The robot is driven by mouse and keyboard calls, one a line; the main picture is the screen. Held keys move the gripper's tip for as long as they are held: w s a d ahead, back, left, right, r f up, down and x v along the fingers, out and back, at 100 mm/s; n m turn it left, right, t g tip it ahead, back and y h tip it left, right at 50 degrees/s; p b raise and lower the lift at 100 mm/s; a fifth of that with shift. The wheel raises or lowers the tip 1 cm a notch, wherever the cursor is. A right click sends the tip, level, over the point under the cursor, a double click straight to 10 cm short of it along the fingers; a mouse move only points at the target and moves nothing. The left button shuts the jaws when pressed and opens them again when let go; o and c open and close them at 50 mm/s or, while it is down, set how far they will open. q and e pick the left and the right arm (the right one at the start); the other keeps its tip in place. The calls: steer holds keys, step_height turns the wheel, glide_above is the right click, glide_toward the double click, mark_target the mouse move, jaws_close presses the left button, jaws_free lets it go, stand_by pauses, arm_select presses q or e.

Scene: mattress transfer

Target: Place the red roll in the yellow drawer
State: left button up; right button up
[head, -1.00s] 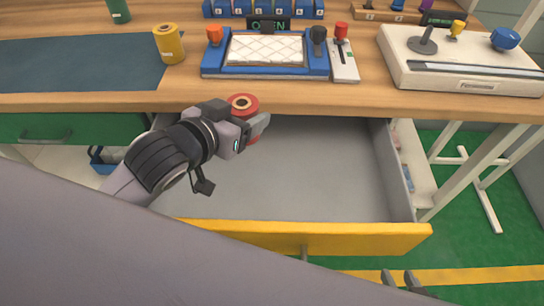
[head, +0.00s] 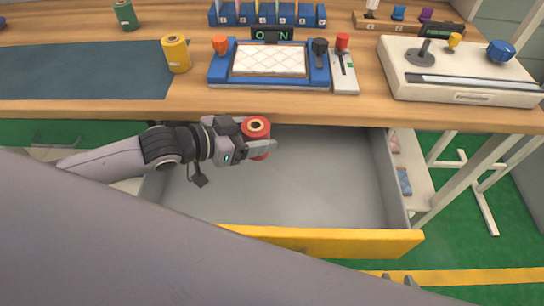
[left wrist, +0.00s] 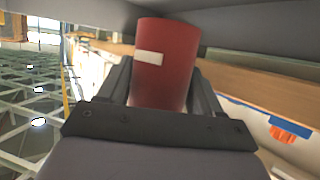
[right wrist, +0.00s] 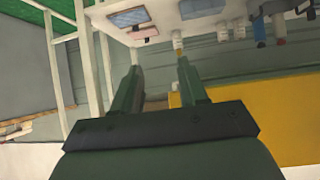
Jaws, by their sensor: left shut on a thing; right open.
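The red roll (head: 256,131) is held upright between the fingers of my left gripper (head: 262,146). It also shows in the left wrist view (left wrist: 166,62), with a pale label on its side and a finger on each side of it. The gripper is shut on the roll, over the back part of the open drawer with the yellow front (head: 340,243). The drawer floor (head: 310,190) is grey and looks empty. My right gripper (right wrist: 159,80) is open and empty in the right wrist view. In the head view only its tips (head: 398,279) show, in front of the drawer.
The wooden table edge (head: 330,109) runs just behind the held roll. A yellow roll (head: 176,54) and a green roll (head: 125,15) stand on the table. A blue-framed station (head: 268,63) and a white control box (head: 460,72) stand further right. A green drawer (head: 60,133) is at left.

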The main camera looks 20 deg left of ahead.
arm_select(q)
step_height(320, 180, down, 8)
steer(key=shift+f+b, duration=0.1)
steer(key=shift+b, duration=0.4)
steer(key=w+d, duration=0.2)
steer(key=w, duration=0.1)
steer(key=shift+w+d, duration=0.1)
steer(key=shift+d, duration=0.3)
steer(key=shift+f, duration=0.45)
steer(key=shift+a+f, duration=0.1)
steer(key=shift+f, duration=0.05)
steer(key=shift+f, duration=0.15)
steer(key=o, duration=1.2)
